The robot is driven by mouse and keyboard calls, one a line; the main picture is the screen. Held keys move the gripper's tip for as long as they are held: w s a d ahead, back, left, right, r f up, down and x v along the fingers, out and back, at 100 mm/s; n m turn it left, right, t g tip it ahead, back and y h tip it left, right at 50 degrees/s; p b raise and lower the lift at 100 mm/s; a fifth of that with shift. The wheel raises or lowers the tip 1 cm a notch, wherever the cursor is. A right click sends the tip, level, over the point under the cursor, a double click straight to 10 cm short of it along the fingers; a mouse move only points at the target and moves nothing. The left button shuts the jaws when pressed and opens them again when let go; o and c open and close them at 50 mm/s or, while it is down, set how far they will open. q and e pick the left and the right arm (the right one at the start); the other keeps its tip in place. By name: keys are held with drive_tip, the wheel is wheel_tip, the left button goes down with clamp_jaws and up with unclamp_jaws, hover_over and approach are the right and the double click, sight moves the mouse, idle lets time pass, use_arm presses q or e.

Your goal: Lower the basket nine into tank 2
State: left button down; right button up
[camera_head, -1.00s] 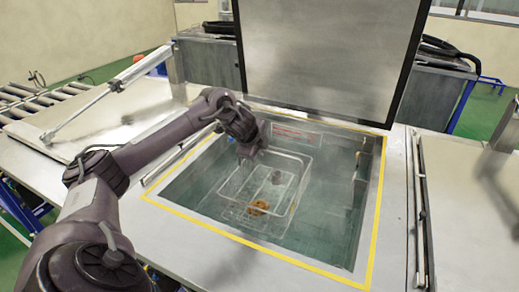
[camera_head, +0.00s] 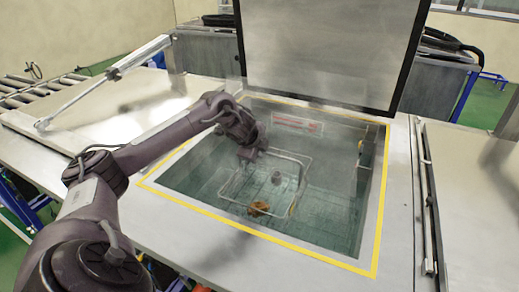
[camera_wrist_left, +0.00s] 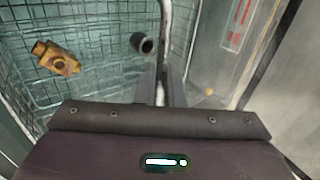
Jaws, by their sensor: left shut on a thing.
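The wire basket (camera_head: 296,160) is inside the open tank (camera_head: 205,172), with its rim and handle frame showing as thin metal lines. In the basket lie an orange-brown part (camera_head: 258,208) and a dark cylindrical part (camera_head: 277,178). In the left wrist view the orange part (camera_wrist_left: 56,58) and the dark hollow cylinder (camera_wrist_left: 143,44) sit over wire mesh. My left gripper (camera_wrist_left: 161,88) is shut on the basket's metal bar (camera_wrist_left: 165,30). In the head view its fingertips are hidden behind the wrist. My right gripper is not in view.
The tank's raised lid (camera_head: 320,55) stands upright behind the opening, which has a yellow border (camera_head: 376,215). Closed lids with gas struts flank it on the left (camera_head: 100,125) and right (camera_head: 470,180). A roller conveyor (camera_head: 25,92) is at far left.

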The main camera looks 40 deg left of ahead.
use_arm(q)
wheel_tip(320, 180, down, 7)
drive_tip(key=b, duration=0.4)
idle(0.5)
drive_tip(key=shift+w+f+b, duration=0.1)
drive_tip(key=shift+f+b, duration=0.45)
idle(0.7)
drive_tip(key=c, duration=1.5)
unclamp_jaws()
drive_tip(key=shift+o, duration=0.2)
drive_tip(key=s+r+p, duration=0.2)
drive_tip(key=r+p, duration=0.3)
drive_tip(key=r, duration=0.4)
drive_tip(key=s+d+r+p, duration=0.1)
drive_tip(key=s+r+p, duration=0.1)
drive_tip(key=r+p, duration=0.4)
wheel_tip(320, 180, up, 3)
drive_tip(key=shift+s+d+r, duration=0.1)
drive_tip(key=shift+s+d, duration=0.1)
drive_tip(key=shift+s, duration=0.2)
